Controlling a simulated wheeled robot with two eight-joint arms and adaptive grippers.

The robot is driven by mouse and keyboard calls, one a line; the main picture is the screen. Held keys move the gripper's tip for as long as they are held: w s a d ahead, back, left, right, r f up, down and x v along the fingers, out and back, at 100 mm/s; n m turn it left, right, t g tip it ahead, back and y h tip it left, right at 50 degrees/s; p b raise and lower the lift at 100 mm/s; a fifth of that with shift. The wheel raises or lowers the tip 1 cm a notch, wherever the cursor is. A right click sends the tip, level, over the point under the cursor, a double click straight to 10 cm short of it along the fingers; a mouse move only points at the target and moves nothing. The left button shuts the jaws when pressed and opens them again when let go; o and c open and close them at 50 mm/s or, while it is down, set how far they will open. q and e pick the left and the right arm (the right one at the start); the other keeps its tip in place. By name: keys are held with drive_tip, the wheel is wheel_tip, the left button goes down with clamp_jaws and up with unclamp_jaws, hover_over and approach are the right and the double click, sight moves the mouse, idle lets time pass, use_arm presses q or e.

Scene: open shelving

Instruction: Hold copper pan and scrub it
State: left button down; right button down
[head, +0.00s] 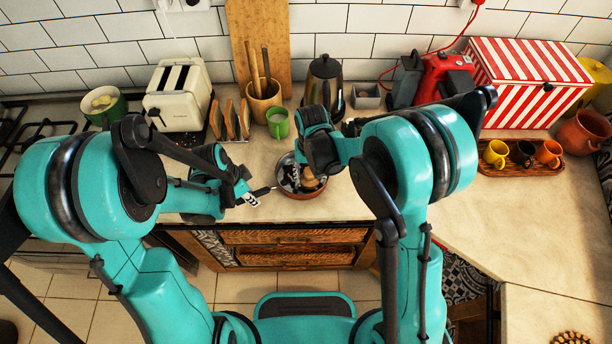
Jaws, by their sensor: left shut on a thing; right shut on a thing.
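The copper pan (301,194) sits on the beige counter near its front edge, with a dark handle (262,190) pointing left. My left gripper (248,197) is at the pan's left side, shut on that handle. My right gripper (300,182) reaches down over the pan from above and is shut on a small brown scrubber (311,181) that shows inside the pan. The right gripper and wrist hide part of the pan's inside, and I cannot tell whether the scrubber touches the pan's bottom.
Behind stand a cream toaster (179,94), a toast rack (230,119), a green mug (278,123), a utensil pot (264,101) and a kettle (325,82). At right are a striped box (525,80) and a tray of cups (520,169). The counter (450,205) right of the pan is clear.

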drive_tip(key=shift+w+d+f, duration=0.1)
drive_tip(key=shift+w+d, duration=0.15)
drive_tip(key=shift+w, duration=0.3)
drive_tip(key=shift+w+d+f, duration=0.1)
drive_tip(key=shift+w+d, duration=0.1)
drive_tip(key=shift+w, duration=0.35)
drive_tip(key=shift+w+r, duration=0.15)
